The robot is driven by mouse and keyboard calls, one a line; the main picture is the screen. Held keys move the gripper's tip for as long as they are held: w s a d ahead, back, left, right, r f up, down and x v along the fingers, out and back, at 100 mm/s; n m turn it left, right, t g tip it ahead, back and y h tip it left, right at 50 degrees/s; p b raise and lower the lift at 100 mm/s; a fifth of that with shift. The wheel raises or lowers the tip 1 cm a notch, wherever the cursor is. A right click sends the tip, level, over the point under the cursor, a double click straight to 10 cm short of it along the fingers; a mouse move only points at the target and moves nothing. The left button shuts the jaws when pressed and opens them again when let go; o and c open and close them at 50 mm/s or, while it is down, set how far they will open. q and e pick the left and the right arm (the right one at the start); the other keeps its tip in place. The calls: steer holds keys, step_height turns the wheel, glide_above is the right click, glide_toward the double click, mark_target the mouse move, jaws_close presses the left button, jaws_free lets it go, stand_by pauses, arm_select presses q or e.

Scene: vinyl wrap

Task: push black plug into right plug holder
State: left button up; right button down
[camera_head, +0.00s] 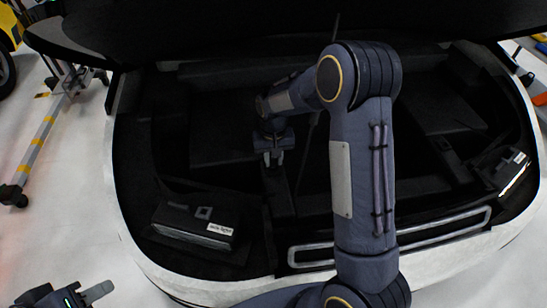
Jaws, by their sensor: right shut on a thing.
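My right arm crosses the middle of the head view and reaches into the dark open car trunk (225,110). My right gripper (273,160) points down in the middle of the trunk. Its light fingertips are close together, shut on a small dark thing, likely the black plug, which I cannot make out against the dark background. I cannot pick out the right plug holder; the area below the fingertips is very dark, and my arm covers part of the trunk to the right. My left gripper (97,292) is at the bottom left, outside the trunk, partly cut off by the frame.
A black box with a white label (195,222) sits at the trunk's left, and another labelled box (505,168) at its right. A metal loop (440,228) runs along the front edge. The raised lid (190,35) hangs over the back. A wheeled stand (45,125) is outside left.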

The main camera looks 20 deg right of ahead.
steer(key=shift+f+b, duration=0.95)
steer(key=shift+f, duration=0.2)
stand_by(1.3)
steer(key=shift+s+f, duration=0.2)
steer(key=shift+f, duration=0.05)
stand_by(1.5)
steer(key=c, duration=1.5)
jaws_free()
steer(key=shift+a, duration=0.1)
steer(key=o, duration=0.4)
steer(key=shift+c, duration=0.2)
steer(key=shift+s, duration=0.1)
steer(key=r, duration=0.8)
steer(key=shift+w+a+r, duration=0.2)
steer(key=shift+w+a, duration=0.05)
steer(key=shift+w, duration=0.05)
